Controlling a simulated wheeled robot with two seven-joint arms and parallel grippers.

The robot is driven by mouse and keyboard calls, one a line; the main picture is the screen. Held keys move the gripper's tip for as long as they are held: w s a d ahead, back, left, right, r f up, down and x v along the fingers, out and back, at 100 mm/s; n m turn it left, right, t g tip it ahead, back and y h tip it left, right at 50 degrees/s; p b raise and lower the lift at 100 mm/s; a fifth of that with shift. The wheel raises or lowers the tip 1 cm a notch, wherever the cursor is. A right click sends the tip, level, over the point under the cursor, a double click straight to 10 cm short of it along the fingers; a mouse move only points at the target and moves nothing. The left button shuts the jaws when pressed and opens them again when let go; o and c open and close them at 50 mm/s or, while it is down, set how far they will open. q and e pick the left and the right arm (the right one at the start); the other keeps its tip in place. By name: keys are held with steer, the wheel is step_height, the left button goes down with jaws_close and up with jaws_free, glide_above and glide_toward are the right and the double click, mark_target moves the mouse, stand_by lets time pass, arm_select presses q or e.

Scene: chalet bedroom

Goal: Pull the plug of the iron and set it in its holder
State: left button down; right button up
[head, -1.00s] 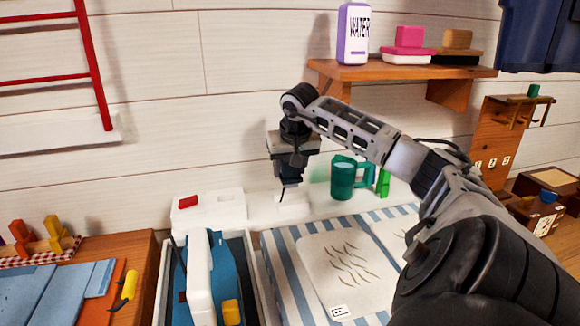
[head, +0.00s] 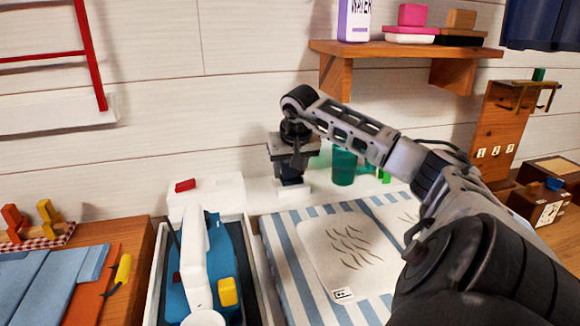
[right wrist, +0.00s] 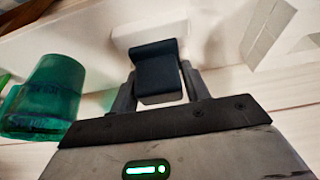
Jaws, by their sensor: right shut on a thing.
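My right gripper (head: 291,178) points down at the back of the table and is shut on a dark plug (right wrist: 157,70). The plug's lower end meets a small white block (head: 306,187), likely the holder. The block also shows behind the plug in the right wrist view (right wrist: 150,32). I cannot tell how deep the plug sits in it. The iron (head: 197,255), white and blue with a yellow part, stands in a white-rimmed tray at the left. A white box with a red switch (head: 205,190) is behind it. My left gripper is not in view.
A teal cup (head: 343,166) stands close to the right of my gripper and shows at left in the wrist view (right wrist: 45,95). A striped board (head: 290,262) with a wrinkled cloth (head: 350,245) lies in front. A wooden shelf (head: 400,50) hangs above right.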

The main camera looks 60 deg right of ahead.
steer(key=shift+f, duration=0.2)
stand_by(0.6)
steer(key=o, duration=1.1)
steer(key=shift+f, duration=0.1)
steer(key=p+v, duration=0.2)
steer(key=v, duration=1.4)
steer(key=shift+w+d, duration=0.1)
